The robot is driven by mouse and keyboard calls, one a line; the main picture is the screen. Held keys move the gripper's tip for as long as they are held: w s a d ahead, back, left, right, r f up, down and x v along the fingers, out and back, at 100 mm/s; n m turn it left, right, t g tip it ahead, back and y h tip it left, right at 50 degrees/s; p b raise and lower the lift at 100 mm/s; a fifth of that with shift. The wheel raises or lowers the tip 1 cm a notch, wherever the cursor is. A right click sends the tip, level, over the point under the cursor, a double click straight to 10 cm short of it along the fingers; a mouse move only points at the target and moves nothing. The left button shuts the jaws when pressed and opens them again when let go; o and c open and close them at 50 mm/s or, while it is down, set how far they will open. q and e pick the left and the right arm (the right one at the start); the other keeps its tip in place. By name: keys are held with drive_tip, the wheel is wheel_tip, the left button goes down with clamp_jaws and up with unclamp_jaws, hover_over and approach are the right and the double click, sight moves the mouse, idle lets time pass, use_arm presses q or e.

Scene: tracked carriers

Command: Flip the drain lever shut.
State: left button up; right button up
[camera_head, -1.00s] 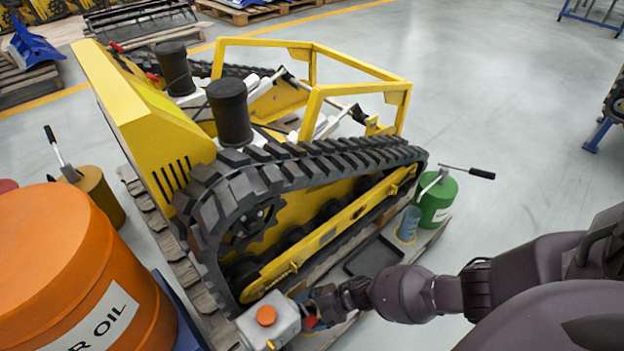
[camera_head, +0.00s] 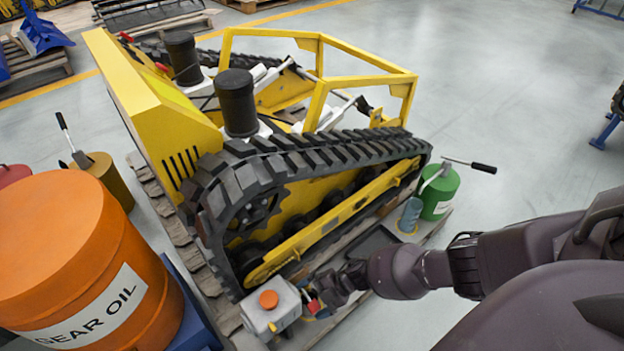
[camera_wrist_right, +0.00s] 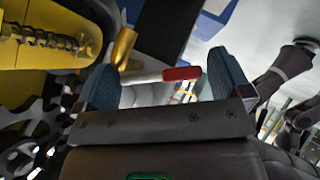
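The drain lever shows in the right wrist view as a pale bar with a red grip (camera_wrist_right: 182,74), beside a brass-coloured fitting (camera_wrist_right: 124,46). In the head view a small red patch (camera_head: 314,306) shows at the same spot, low at the near end of the tracked carrier (camera_head: 330,218). My right gripper (camera_wrist_right: 165,78) is open, with its two blue-grey fingers apart and the red grip in the gap between them in that view. I cannot tell whether a finger touches it. In the head view the right gripper (camera_head: 324,294) is small and partly hidden. My left gripper is out of view.
A grey box with an orange cap (camera_head: 270,304) stands just left of the right gripper. An orange gear oil drum (camera_head: 80,255) fills the lower left. A black tray (camera_head: 372,246) and a green can with a handle (camera_head: 440,194) are beside the track.

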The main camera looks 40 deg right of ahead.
drive_tip(key=shift+o, duration=0.3)
drive_tip(key=shift+d+r, duration=0.2)
drive_tip(key=shift+d, duration=0.05)
use_arm(q)
drive_tip(key=p, duration=0.1)
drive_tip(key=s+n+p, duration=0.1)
drive_tip(key=p, duration=0.1)
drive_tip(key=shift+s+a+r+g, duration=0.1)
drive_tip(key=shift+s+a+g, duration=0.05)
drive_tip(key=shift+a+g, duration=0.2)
use_arm(e)
drive_tip(key=v, duration=1)
drive_tip(key=shift+s, duration=0.25)
drive_tip(key=shift+c, duration=0.3)
